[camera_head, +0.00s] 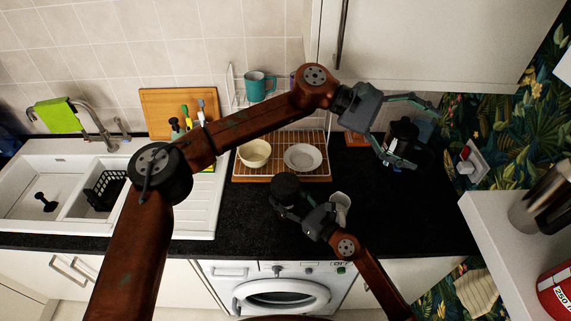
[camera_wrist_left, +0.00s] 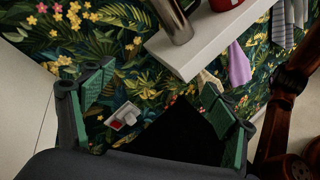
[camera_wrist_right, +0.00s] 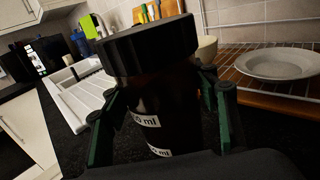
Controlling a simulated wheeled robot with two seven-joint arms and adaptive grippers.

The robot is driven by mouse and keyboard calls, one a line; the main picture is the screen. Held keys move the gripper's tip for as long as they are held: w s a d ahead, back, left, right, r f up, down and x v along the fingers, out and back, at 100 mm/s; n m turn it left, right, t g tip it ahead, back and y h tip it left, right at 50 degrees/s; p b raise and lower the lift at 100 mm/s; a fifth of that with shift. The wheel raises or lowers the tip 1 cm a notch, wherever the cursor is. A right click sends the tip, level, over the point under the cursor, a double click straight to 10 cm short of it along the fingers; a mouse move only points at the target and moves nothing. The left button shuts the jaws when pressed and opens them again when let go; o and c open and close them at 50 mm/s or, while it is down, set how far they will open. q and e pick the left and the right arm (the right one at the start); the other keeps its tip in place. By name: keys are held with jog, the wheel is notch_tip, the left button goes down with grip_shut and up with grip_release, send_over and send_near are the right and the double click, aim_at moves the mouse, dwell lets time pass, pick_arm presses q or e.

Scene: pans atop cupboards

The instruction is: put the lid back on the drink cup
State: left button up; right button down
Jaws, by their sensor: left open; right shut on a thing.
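A dark drink cup (camera_wrist_right: 165,105) with white "ml" labels stands roughly upright in the right wrist view. A wide black lid (camera_wrist_right: 148,45) sits on its top; I cannot tell whether it is fully seated. In the head view the black lid (camera_head: 286,184) shows from above, over the counter's front part. My right gripper (camera_head: 288,207) is shut around the cup's body, with fingers on both sides. My left gripper (camera_head: 422,135) is open and empty at the back right, near a black appliance. Its spread fingers (camera_wrist_left: 155,115) also show in the left wrist view with nothing between them.
A pale cup (camera_head: 341,201) stands just right of my right gripper. A wooden-based rack (camera_head: 282,178) holds a bowl (camera_head: 254,154) and plate (camera_head: 302,157). The black appliance (camera_head: 403,130) stands at the back right. The counter (camera_head: 420,220) is clear at the right front.

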pick_arm(q)
jog(key=w+d+r+n+t+h, duration=0.3)
jog(key=w+r+n, duration=0.2)
jog(key=n, duration=0.6)
jog(key=w+d+r+n+t+h, duration=0.35)
jog(key=w+r+n, duration=0.2)
jog(key=n, duration=0.55)
jog(key=w+f+n+t+y, duration=0.15)
jog(key=f+n+y, duration=0.25)
jog(key=f+n, duration=0.6)
jog(key=w+f+n+t+y, duration=0.1)
jog(key=w+f+n+y, duration=0.25)
jog(key=f+n, duration=0.7)
jog(key=s+a+f+n+g+y, duration=0.2)
jog(key=a+f+n+y, duration=0.3)
jog(key=a+f+n, duration=0.45)
jog(key=s+a+n+y, duration=0.1)
jog(key=a+n+y, duration=0.1)
jog(key=a, duration=0.6)
jog(key=s+a+n+g+y, duration=0.1)
jog(key=a+n+y, duration=0.2)
jog(key=a, duration=0.6)
jog(key=s+a+n+g+y, duration=0.1)
jog(key=a+n+y, duration=0.1)
jog(key=a+n, duration=0.4)
jog(key=shift+s+a+y, duration=0.2)
jog(key=shift+a+y, duration=0.2)
jog(key=shift+a, duration=0.95)
